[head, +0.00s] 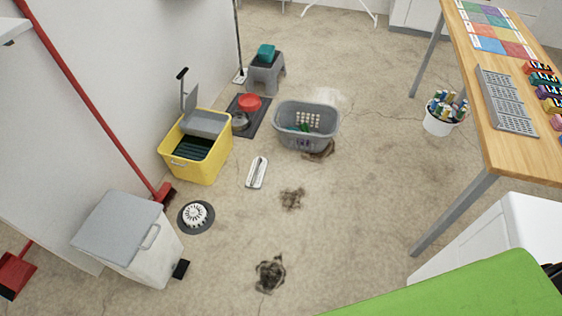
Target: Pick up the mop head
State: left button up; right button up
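A round, white, ribbed piece (196,214), possibly the mop head, lies on a dark grey disc (208,229) on the floor, right of the white bin. A flat, narrow white piece with a dark line down its middle (257,172) lies on the floor to its upper right. I cannot tell for certain which of these is the mop head. Both lie uncovered. Neither of my grippers is in view, and nothing is touching either piece.
A yellow wringer bucket (197,158), a grey laundry basket (306,122) and a grey-lidded bin (130,238) stand nearby. Dark dirty patches (270,273) mark the floor. A wooden table (505,160) and a green surface (450,292) bound the right. The centre-right floor is clear.

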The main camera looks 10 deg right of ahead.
aim_at(257, 171)
jog(key=i+l+u, duration=0.1)
jog(key=i+l, duration=0.2)
jog(key=i, duration=0.15)
jog(key=i+l+u, duration=0.15)
jog(key=i+l, duration=0.15)
jog(key=i, duration=0.1)
